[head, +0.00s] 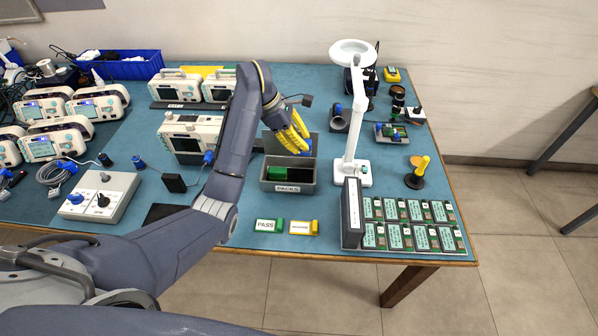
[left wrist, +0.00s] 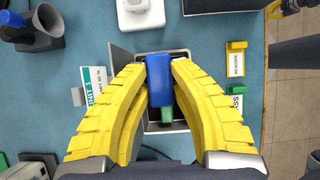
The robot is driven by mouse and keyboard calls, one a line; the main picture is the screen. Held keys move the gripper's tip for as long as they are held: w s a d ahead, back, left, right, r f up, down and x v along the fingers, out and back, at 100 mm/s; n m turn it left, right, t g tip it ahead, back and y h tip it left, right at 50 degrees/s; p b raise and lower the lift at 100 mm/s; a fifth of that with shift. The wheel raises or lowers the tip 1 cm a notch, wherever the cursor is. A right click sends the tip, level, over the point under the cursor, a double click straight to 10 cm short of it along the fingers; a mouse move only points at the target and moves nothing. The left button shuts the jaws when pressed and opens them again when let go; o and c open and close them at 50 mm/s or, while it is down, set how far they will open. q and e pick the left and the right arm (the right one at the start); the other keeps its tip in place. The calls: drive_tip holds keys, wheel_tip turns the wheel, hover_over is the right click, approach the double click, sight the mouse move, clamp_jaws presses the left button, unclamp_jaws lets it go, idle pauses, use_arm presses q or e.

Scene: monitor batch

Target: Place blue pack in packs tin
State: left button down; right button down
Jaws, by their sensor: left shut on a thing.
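My left gripper (head: 297,143) has yellow ribbed fingers, shut on the blue pack (left wrist: 159,78). The blue pack shows as a small blue patch (head: 305,147) at the fingertips in the head view. The gripper holds it above the back part of the grey packs tin (head: 267,184), which has a PACKS label on its front. In the left wrist view the tin (left wrist: 182,127) lies behind the pack, and the fingers hide much of it. A green pack (head: 277,173) is in the left part of the tin; it also shows in the left wrist view (left wrist: 167,114). My right gripper is not in view.
A white magnifier lamp (head: 351,150) stands just right of the tin. A PASS tag (head: 268,226) and a yellow tag (head: 304,228) lie in front. White monitors (head: 188,136) stand to the left. Several display units (head: 420,237) lie at the right front.

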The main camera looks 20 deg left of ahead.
use_arm(q)
wheel_tip(320, 180, down, 13)
drive_tip(key=shift+f, duration=0.1)
idle(0.6)
drive_tip(key=c, duration=1.6)
unclamp_jaws()
drive_tip(key=shift+f, duration=0.15)
drive_tip(key=o, duration=0.3)
drive_tip(key=shift+o, duration=0.2)
drive_tip(key=shift+r, duration=0.25)
drive_tip(key=v, duration=0.9)
drive_tip(key=shift+f, duration=0.1)
drive_tip(key=shift+v, duration=1.55)
